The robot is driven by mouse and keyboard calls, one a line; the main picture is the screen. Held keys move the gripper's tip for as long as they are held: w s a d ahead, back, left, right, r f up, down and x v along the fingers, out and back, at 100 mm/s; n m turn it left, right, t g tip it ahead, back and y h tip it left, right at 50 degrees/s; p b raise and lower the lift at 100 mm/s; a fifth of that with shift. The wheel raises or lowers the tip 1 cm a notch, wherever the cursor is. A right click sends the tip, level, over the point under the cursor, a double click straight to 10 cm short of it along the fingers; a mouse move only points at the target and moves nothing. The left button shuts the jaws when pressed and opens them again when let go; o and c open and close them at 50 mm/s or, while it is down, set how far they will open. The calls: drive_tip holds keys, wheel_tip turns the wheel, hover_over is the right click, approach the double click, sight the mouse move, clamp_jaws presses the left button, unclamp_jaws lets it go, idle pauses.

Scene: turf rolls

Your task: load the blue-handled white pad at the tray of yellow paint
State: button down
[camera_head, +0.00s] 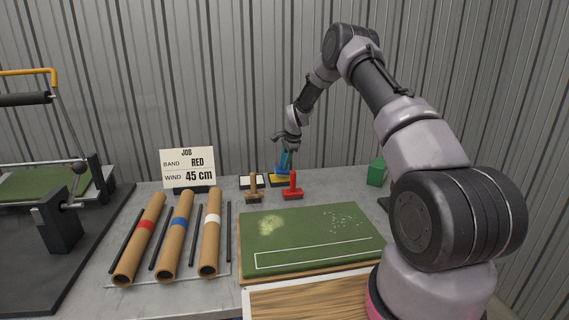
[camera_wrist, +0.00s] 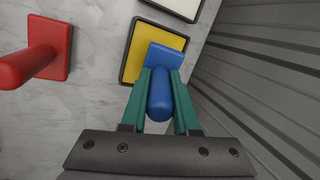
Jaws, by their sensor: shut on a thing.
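My gripper (camera_wrist: 160,97) is shut on the blue handle (camera_wrist: 160,98) of the pad, its green fingers on both sides of it. The pad's blue top (camera_wrist: 165,57) lies over the yellow paint tray (camera_wrist: 144,42), near one end of the tray. The pad's white face is hidden underneath, and I cannot tell whether it touches the paint. The yellow tray has a dark rim. In the head view the blue pad (camera_head: 281,168) and my gripper (camera_head: 287,149) are small, above the yellow tray (camera_head: 277,178) at the back of the table.
A red-handled tool (camera_head: 292,187) and a brown-handled tool (camera_head: 253,188) stand in front of the trays. A white tray (camera_wrist: 180,6) sits beside the yellow one. The corrugated wall (camera_wrist: 262,80) is close. Banded tubes (camera_head: 176,246) and a green turf mat (camera_head: 311,238) lie in front.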

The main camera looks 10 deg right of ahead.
drive_tip(key=shift+f, duration=0.5)
idle(1.2)
drive_tip(key=shift+r, duration=0.1)
drive_tip(key=shift+r, duration=3.45)
